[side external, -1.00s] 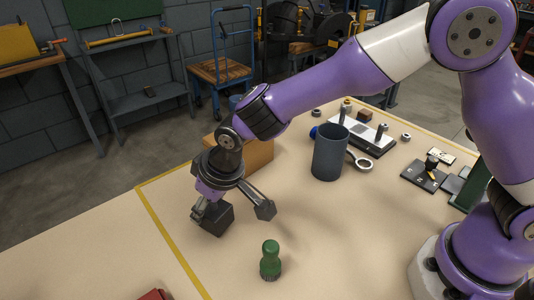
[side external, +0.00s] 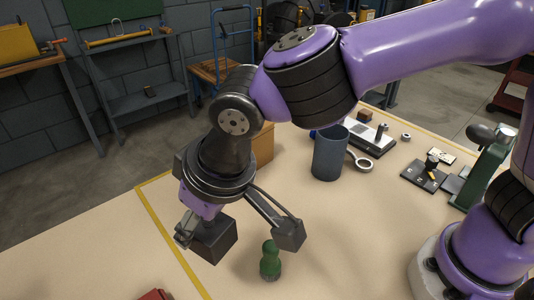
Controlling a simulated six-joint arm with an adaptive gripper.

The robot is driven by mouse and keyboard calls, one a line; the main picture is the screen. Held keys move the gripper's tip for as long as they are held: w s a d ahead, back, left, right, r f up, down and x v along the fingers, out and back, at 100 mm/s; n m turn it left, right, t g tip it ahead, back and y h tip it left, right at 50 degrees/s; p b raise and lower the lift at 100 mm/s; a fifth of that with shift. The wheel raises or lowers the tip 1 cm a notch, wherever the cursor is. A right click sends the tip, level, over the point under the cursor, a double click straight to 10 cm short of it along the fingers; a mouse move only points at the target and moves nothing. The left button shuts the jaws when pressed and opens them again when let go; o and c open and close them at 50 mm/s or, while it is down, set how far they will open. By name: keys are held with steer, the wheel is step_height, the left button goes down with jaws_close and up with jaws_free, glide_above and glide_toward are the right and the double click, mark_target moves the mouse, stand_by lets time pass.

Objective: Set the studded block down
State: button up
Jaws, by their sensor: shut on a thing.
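My gripper (side external: 237,236) points down over the left part of the table (side external: 100,245). It is shut on a dark grey block (side external: 215,241), which I take to be the studded block. The block hangs beneath the gripper by the left finger and appears raised above the table. No studs show on its visible faces. The right finger stands out to the right of the block in the picture, so the contact on that side is unclear.
A green knobbed object (side external: 270,262) stands near the right finger. A tan box (side external: 263,146) is behind my gripper.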

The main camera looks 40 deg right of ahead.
steer(key=shift+d+r, duration=0.15)
steer(key=shift+r, duration=0.2)
steer(key=w+d+r+m+h, duration=0.1)
steer(key=w+d+r+m, duration=0.15)
steer(key=d, duration=1.05)
steer(key=w+d+r+m+h, duration=0.1)
steer(key=w+d+r+m, duration=0.15)
steer(key=d, duration=1.05)
steer(key=w+d+f+m+h, duration=0.1)
steer(key=w+d+f+m, duration=0.3)
steer(key=w, duration=0.3)
steer(key=w+d+f+m+h, duration=0.2)
steer(key=w+d+m, duration=0.1)
steer(key=w+d, duration=0.4)
steer(key=shift+g, duration=0.4)
steer(key=f, duration=0.3)
steer(key=a+f, duration=0.1)
steer(key=f, duration=0.5)
steer(key=shift+w+a+f, duration=0.15)
steer(key=shift+w+f, duration=0.2)
steer(key=shift+f, duration=0.1)
steer(key=o, duration=1.5)
steer(key=shift+f, duration=0.1)
steer(key=shift+c, duration=0.2)
